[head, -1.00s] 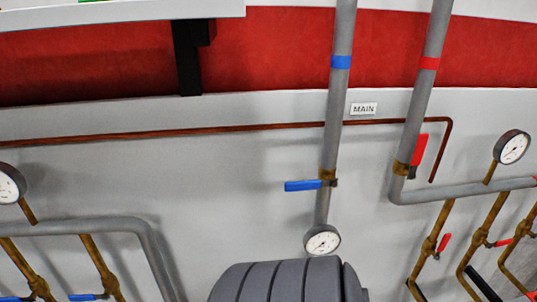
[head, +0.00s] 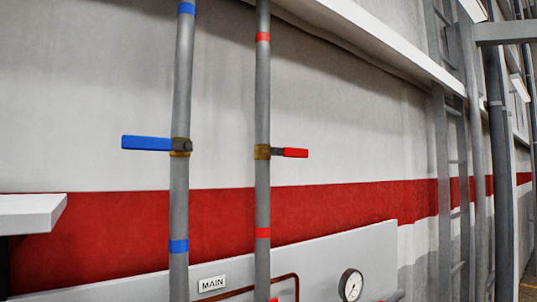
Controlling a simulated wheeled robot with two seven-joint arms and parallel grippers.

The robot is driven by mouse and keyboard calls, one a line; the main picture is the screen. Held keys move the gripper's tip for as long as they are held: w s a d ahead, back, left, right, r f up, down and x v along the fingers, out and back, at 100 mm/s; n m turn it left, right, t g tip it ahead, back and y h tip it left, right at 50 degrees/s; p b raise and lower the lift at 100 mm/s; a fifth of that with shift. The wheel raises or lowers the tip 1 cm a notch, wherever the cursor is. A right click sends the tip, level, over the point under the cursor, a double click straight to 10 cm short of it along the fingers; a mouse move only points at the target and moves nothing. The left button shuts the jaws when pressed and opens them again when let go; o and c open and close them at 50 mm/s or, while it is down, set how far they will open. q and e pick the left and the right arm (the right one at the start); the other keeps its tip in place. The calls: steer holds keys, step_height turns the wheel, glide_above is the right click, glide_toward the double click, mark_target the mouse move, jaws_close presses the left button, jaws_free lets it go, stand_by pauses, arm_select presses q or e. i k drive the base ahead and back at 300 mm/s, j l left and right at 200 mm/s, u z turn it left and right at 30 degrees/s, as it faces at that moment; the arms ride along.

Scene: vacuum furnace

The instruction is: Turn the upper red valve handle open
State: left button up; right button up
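The upper red valve handle (head: 291,153) sits on a brass valve body (head: 262,152) on the right-hand grey vertical pipe (head: 262,100). The handle sticks out sideways to the right, about level and across the pipe. Red bands mark this pipe above and below the valve. Neither of my grippers is in view, and nothing touches the handle.
A blue valve handle (head: 147,143) points left from the left-hand grey pipe (head: 180,90). Below are a MAIN label (head: 212,284) and a pressure gauge (head: 350,285). A white shelf (head: 30,213) juts in at left. A ladder (head: 452,160) stands at right.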

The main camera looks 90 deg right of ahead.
mark_target(287, 152)
steer(key=z, duration=3)
